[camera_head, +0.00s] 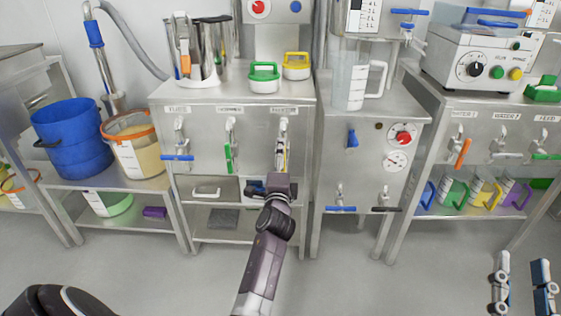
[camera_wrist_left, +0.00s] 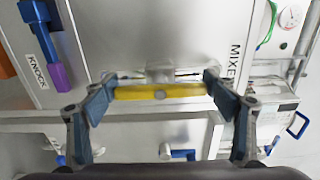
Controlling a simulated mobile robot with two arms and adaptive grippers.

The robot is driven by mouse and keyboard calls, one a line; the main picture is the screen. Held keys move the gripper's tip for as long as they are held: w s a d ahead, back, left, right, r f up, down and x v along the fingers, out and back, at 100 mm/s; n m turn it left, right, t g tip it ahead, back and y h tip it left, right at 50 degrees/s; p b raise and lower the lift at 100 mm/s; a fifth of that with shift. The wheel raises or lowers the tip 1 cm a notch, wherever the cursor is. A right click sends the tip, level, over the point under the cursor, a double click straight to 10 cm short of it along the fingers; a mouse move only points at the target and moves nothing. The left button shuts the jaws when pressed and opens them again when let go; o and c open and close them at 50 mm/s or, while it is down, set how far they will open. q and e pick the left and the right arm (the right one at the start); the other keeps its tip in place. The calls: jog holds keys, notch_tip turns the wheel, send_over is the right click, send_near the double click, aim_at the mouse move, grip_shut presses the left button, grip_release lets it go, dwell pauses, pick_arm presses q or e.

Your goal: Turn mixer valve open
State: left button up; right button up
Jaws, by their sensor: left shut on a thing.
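The mixer valve is on the steel cabinet under the rightmost of the labels, with a yellow handle (camera_head: 281,155) hanging upright below its tap body (camera_head: 283,128). My left gripper (camera_wrist_left: 162,92) is closed on the yellow handle, with a blue-grey finger at each end of the bar. The MIXER label (camera_wrist_left: 235,62) is beside it in the left wrist view. In the head view my left wrist covers the handle's lower part. My right gripper (camera_head: 522,284) is at the lower right, its fingers apart and empty, over the floor.
A blue-handled valve (camera_head: 177,158) and a green-handled valve (camera_head: 228,157) share the cabinet front. A green-handled tub (camera_head: 264,80) and a yellow-handled one (camera_head: 296,68) stand on top. A control cabinet (camera_head: 365,150) stands to the right. The floor in front is clear.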

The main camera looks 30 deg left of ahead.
dwell(0.4)
pick_arm(q)
jog(key=o, duration=1.2)
jog(key=shift+c, duration=0.2)
